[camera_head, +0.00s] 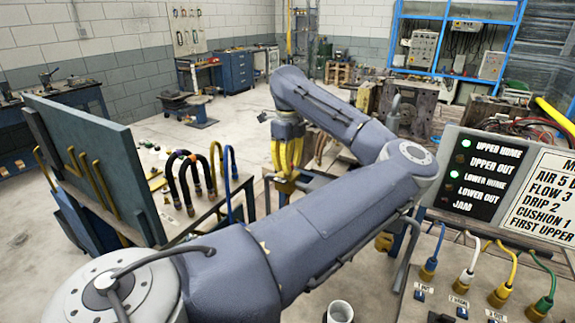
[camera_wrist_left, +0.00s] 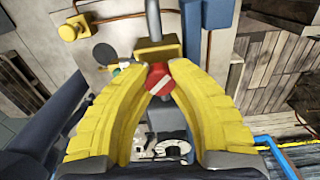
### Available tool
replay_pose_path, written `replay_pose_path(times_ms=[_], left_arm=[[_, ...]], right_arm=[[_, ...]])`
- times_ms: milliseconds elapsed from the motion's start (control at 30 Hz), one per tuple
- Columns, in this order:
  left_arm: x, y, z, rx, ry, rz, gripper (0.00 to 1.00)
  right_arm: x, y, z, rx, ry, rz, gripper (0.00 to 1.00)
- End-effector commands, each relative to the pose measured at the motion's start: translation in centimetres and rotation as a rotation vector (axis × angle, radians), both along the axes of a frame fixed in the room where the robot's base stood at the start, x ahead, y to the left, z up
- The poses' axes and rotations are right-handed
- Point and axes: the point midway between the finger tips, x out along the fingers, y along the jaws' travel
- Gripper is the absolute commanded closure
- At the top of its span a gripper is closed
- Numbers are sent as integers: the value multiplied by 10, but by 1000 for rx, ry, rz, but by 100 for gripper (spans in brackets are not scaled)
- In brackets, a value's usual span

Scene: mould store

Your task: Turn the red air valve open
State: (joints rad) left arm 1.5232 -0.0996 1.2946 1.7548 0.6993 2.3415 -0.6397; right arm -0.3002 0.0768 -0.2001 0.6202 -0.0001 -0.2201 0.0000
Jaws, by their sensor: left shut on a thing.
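The red valve (camera_wrist_left: 158,82) shows in the left wrist view as a round red knob with a pale stripe across it. It sits between the tips of the yellow fingers of my left gripper (camera_wrist_left: 160,76), which is shut on it. In the head view my left gripper (camera_head: 286,176) points down near the middle, beyond the bench with the hoses. The valve is hidden behind the fingers there. My right gripper is in neither view.
A panel with indicator lamps (camera_head: 473,174) stands at the right, with coloured plugs (camera_head: 467,275) below it. Open floor lies behind.

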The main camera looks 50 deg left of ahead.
Motion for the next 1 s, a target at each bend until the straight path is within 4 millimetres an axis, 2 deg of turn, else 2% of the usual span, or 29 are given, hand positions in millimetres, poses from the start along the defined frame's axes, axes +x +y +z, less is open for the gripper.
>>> replay_pose_path(times_ms=[600, 1000], left_arm=[[0, 0, 0, 2, 1, 559, 100], [0, 0, 0, 0, 0, 779, 100]], right_arm=[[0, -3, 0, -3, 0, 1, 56], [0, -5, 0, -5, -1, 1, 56]])
